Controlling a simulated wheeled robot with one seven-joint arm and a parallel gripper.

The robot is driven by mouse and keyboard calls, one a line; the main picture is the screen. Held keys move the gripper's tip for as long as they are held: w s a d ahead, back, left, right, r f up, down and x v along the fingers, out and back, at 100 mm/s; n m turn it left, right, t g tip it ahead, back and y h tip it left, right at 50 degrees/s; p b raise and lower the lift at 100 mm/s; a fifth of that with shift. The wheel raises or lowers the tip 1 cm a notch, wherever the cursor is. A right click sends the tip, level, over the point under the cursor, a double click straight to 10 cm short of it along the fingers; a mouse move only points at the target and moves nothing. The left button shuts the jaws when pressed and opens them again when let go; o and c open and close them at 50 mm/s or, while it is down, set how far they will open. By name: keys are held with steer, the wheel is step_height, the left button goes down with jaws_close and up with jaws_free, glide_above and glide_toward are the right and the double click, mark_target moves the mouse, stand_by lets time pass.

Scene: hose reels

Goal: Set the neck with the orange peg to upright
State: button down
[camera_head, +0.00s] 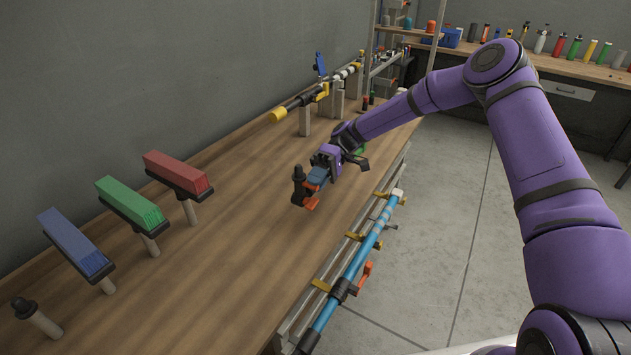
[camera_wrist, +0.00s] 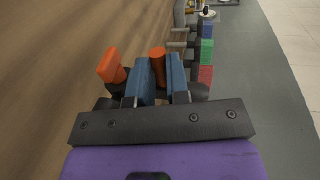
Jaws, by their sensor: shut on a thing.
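The black neck (camera_head: 298,188) stands on the wooden bench in the head view, close to upright as far as I can tell. My gripper (camera_head: 318,176) reaches it from the right, and its blue fingers are shut on the orange peg (camera_wrist: 158,62), which shows between the fingertips in the wrist view. A second orange piece (camera_head: 311,203) sits low beside the neck; an orange block-shaped end (camera_wrist: 108,65) shows left of the fingers in the wrist view. The neck's base and much of the peg are hidden by the fingers.
Blue (camera_head: 72,240), green (camera_head: 130,203) and red (camera_head: 177,172) blocks stand on posts at the left. A black-topped post (camera_head: 38,318) is at the lower left. A black and yellow bar (camera_head: 300,102) stands behind; a blue pipe (camera_head: 350,270) runs along the bench's front edge. Bare bench lies between.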

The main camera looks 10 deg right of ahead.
stand_by(0.3)
steer(key=c, duration=1.1)
jaws_free()
steer(key=shift+d, duration=0.1)
steer(key=v, duration=1)
steer(key=shift+w+d, duration=0.2)
steer(key=shift+w, duration=0.15)
steer(key=shift+r, duration=0.1)
